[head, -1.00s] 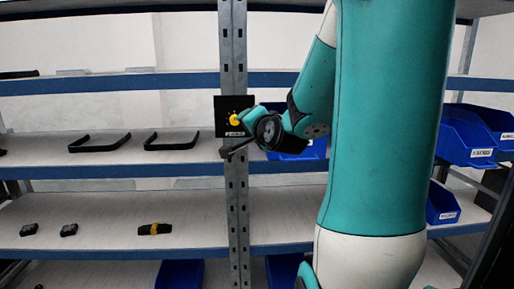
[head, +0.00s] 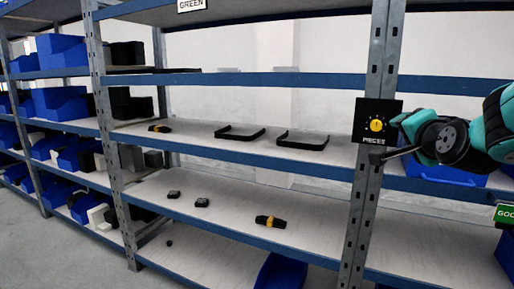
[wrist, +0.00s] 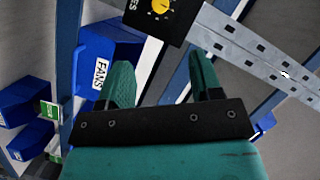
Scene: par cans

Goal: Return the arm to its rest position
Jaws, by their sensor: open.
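My arm reaches in from the right edge of the head view, with my gripper (head: 392,138) beside a shelf upright. In the wrist view my gripper (wrist: 160,82) has its two teal fingers apart with nothing between them. A black box with a yellow knob (head: 376,125) is mounted on the upright, just left of the gripper in the head view. The box also shows at the top of the wrist view (wrist: 163,10), beyond the fingertips. I cannot tell from the head view whether a finger touches it.
The metal upright (head: 355,230) and blue-edged shelves (head: 250,155) stand close to the arm. Black handles (head: 303,139) and a black-and-yellow item (head: 270,221) lie on the shelves. A blue bin labelled FANS (wrist: 105,62) is near the gripper. Grey floor (head: 60,250) is clear at lower left.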

